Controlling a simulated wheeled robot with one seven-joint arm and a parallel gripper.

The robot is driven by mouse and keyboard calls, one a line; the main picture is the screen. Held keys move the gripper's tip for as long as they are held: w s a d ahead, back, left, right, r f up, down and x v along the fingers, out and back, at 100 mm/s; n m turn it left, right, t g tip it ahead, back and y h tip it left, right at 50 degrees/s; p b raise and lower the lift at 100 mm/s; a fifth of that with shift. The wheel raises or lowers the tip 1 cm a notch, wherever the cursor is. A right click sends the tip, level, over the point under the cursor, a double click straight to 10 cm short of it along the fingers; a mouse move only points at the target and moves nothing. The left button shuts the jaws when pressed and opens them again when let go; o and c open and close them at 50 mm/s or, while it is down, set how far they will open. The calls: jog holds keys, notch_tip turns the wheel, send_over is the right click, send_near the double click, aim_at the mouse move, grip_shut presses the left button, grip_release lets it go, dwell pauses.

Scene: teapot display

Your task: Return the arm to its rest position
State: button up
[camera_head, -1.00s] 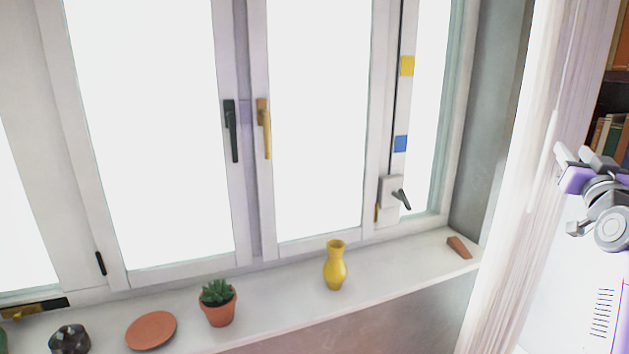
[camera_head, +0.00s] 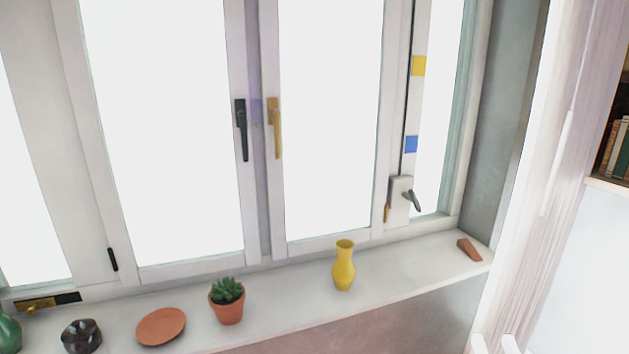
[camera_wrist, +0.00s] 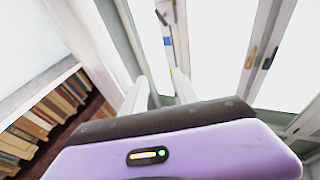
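My gripper shows in the wrist view (camera_wrist: 160,88) as a purple body with two pale fingers beyond it. The fingers stand apart with nothing between them. In the head view, two white tips at the bottom edge right of centre look like my gripper's fingers (camera_head: 496,345); the rest of the arm is out of that frame. They appear in front of the wall below the sill's right end, and I cannot tell how far from it.
The windowsill (camera_head: 290,300) holds a dark faceted pot (camera_head: 81,337), terracotta saucer (camera_head: 161,327), potted succulent (camera_head: 228,302), yellow vase (camera_head: 344,266) and brown wedge (camera_head: 469,250). A green object (camera_head: 8,332) is cut off at left. Bookshelves (camera_wrist: 45,118) stand left in the wrist view.

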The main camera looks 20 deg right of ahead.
jog(key=s+a+f+n+g+y, duration=0.2)
jog(key=s+a+f+y, duration=0.2)
jog(key=s+a, duration=0.5)
jog(key=s+a+f+n+g+y, duration=0.2)
jog(key=s+a, duration=0.8)
jog(key=s, duration=0.5)
notch_tip(320, 180, down, 4)
jog(key=shift+s+a+r+n+y, duration=0.25)
jog(key=shift+n+y, duration=0.25)
jog(key=shift+y, duration=0.7)
jog(key=shift+o, duration=0.3)
